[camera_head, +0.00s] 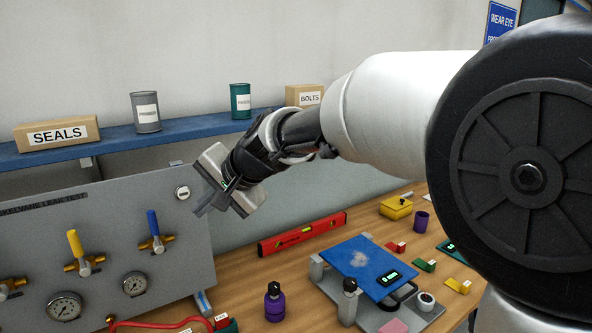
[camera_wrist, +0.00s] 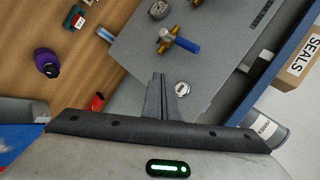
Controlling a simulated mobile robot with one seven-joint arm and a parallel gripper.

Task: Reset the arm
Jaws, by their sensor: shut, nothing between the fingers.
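My gripper (camera_head: 203,209) is raised in front of the right end of the grey valve panel (camera_head: 105,225). In the wrist view my gripper (camera_wrist: 161,76) shows its two fingers together, with nothing between them. Past the fingertips in that view lie the panel face and a blue-handled valve (camera_wrist: 180,41). A small round fitting (camera_wrist: 182,88) on the panel shows close to the fingers. My arm reaches in from the right and hides part of the shelf and wall. I cannot tell whether the gripper touches the panel.
A blue shelf (camera_head: 184,135) behind carries a SEALS box (camera_head: 56,134), cans and a BOLTS box (camera_head: 304,95). On the wooden table are a red level (camera_head: 303,233), a purple bottle (camera_head: 274,302), a blue-topped fixture (camera_head: 362,262) and several small coloured blocks.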

